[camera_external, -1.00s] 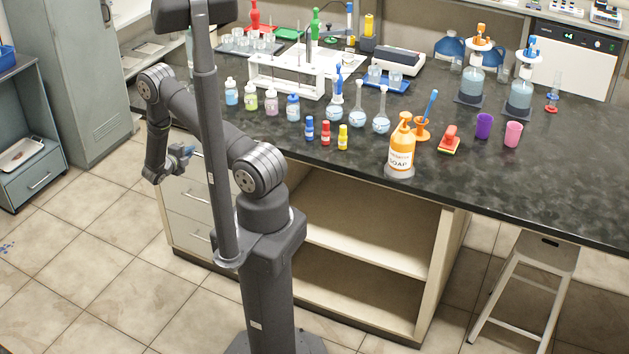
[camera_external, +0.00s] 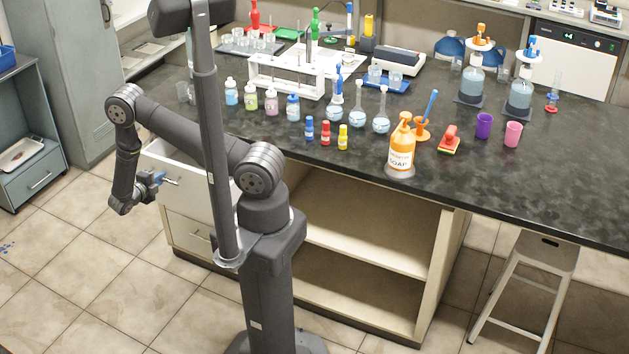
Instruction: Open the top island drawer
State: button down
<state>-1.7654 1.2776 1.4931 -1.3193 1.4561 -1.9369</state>
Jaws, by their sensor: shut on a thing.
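The top island drawer (camera_external: 188,196) is at the left end of the island and stands partly out from the cabinet, with part of its inside showing at its upper edge. My gripper (camera_external: 160,179) is at the drawer's front, with its blue fingers shut on the drawer handle (camera_external: 172,181). My arm's column hides the right part of the drawer.
A lower drawer (camera_external: 190,234) below it is shut. The black island top (camera_external: 300,150) holds bottles, flasks and a soap dispenser (camera_external: 401,150). Open shelves are to the right of the drawers. The tiled floor (camera_external: 80,265) in front of the drawers is clear.

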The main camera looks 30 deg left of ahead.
jog(key=s, duration=1.1)
jog(key=shift+s, duration=0.2)
jog(key=c, duration=1.6)
grip_release()
jog(key=s+r, duration=0.1)
jog(key=s, duration=0.4)
jog(key=s+r, duration=0.1)
jog(key=s, duration=0.5)
jog(key=s+r, duration=0.1)
jog(key=s, duration=0.5)
jog(key=shift+r, duration=0.25)
jog(key=w+f, duration=0.1)
jog(key=w, duration=0.4)
jog(key=w+f, duration=0.1)
jog(key=w, duration=0.5)
jog(key=w+f, duration=0.1)
jog(key=w, duration=0.5)
jog(key=shift+w+f, duration=0.1)
jog(key=shift+f, duration=0.15)
